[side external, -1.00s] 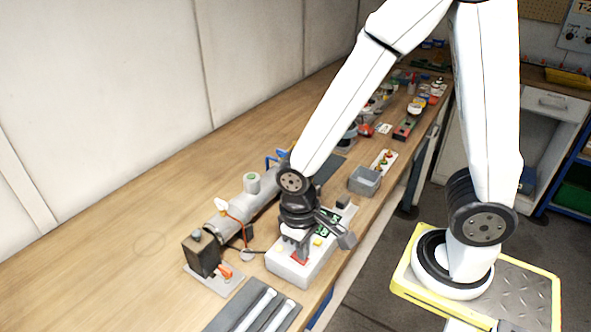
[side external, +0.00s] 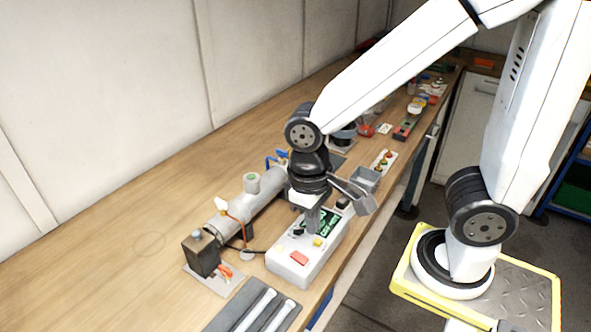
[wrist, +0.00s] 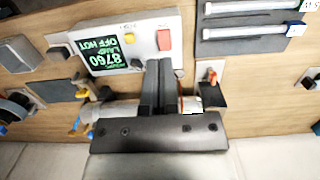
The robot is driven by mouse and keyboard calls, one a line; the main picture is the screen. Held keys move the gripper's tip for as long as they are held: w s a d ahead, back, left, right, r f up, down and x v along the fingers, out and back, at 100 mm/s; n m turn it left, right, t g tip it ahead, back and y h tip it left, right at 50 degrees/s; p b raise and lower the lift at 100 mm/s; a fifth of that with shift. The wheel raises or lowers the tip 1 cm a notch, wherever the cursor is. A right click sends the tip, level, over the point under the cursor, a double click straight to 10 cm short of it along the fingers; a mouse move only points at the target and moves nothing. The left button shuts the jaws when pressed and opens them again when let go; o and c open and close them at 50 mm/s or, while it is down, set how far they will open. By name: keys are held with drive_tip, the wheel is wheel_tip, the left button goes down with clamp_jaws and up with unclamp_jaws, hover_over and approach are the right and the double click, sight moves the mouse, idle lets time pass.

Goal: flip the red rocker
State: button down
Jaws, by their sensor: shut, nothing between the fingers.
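The red rocker (side external: 299,258) is on the top face of the pale control box (side external: 284,268), near its front end. It shows uncovered in the wrist view (wrist: 164,40), beside a yellow button (wrist: 127,36). My gripper (side external: 313,231) is shut and empty, and its fingers stand above the box, behind the rocker and apart from it. In the wrist view the closed fingers (wrist: 159,66) point toward the box edge. The box's display (wrist: 108,53) reads LAMP, 8760 and OFF HOT. The rocker's tilt is too small to tell.
A grey reactor cylinder (side external: 264,190) with an orange cable lies left of the box. A dark tray with pale tubes (side external: 246,314) is at the front. A grey bin (side external: 366,179) and a small button panel (side external: 384,160) stand behind. The left of the bench is clear.

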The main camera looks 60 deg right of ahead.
drive_tip(key=shift+s+r, duration=0.25)
drive_tip(key=shift+r, duration=1)
drive_tip(key=shift+s+r, duration=0.2)
drive_tip(key=shift+r, duration=1.05)
drive_tip(key=w+d+f+t, duration=0.1)
drive_tip(key=w+d+f, duration=0.1)
drive_tip(key=f, duration=0.1)
drive_tip(key=w+d+f+t, duration=0.1)
drive_tip(key=w+d+f, duration=0.1)
drive_tip(key=d, duration=0.1)
drive_tip(key=w+d+f+t, duration=0.1)
drive_tip(key=w+d+f, duration=0.1)
drive_tip(key=f, duration=0.1)
drive_tip(key=shift+d+f, duration=0.2)
drive_tip(key=shift+f, duration=0.1)
drive_tip(key=shift+w+d+f+t, duration=0.15)
drive_tip(key=shift+d+f+t, duration=0.1)
drive_tip(key=shift+d+t, duration=0.1)
